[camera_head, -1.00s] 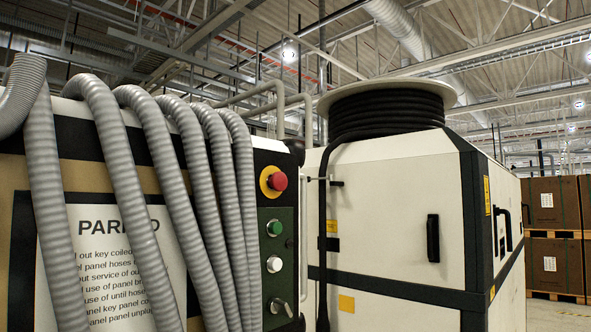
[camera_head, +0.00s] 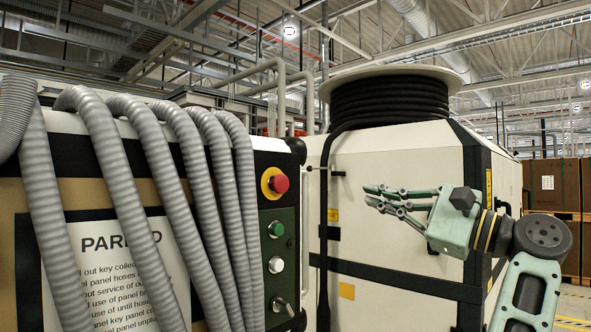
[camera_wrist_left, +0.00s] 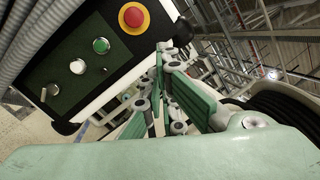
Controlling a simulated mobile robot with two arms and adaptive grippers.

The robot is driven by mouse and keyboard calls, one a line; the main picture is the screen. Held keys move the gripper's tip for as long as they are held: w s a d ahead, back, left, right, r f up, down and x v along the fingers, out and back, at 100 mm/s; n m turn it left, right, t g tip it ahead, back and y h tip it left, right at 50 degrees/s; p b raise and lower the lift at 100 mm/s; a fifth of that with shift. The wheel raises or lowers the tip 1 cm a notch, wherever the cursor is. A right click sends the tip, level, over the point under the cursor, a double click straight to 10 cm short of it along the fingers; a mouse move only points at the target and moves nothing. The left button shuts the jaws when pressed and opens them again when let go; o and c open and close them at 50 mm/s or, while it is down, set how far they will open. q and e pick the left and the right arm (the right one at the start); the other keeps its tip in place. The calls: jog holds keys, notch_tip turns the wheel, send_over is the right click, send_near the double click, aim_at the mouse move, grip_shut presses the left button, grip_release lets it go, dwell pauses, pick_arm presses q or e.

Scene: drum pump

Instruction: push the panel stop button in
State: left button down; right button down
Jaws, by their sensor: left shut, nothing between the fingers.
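The red mushroom stop button (camera_head: 279,183) sits on a yellow ring at the top of the dark control strip, right of the grey hoses. In the left wrist view the same button (camera_wrist_left: 133,17) shows near the top, left of centre. It stands out from its ring; how far it is pressed I cannot tell. My left gripper (camera_head: 372,195) is shut and empty, to the right of the button in the head view and apart from it. Its fingers (camera_wrist_left: 160,92) point up toward the panel's edge in the wrist view. My right gripper is not in view.
Below the stop button are a green button (camera_head: 276,229), a white button (camera_head: 276,265) and a lever switch (camera_head: 281,306). Grey hoses (camera_head: 115,150) hang over the panel's left part. A white cabinet (camera_head: 390,230) stands behind my gripper.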

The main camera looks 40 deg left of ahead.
aim_at(283, 181)
pick_arm(q)
jog(key=s+r+n+h+p, duration=0.1)
jog(key=s+r+n+h, duration=0.3)
jog(key=s, duration=0.3)
jog(key=shift+s+d+r+n+t, duration=0.3)
jog(key=shift+d+r+n, duration=0.15)
jog(key=shift+r+n, duration=0.4)
jog(key=shift+w, duration=0.1)
jog(key=a+p, duration=0.1)
jog(key=a, duration=0.3)
jog(key=a+f+p, duration=0.1)
jog(key=a, duration=0.4)
jog(key=s+a+p, duration=0.1)
jog(key=a, duration=0.3)
jog(key=shift+a+f+p, duration=0.25)
jog(key=shift+a+p, duration=0.1)
jog(key=shift+a, duration=0.05)
jog(key=shift+a+f, duration=0.1)
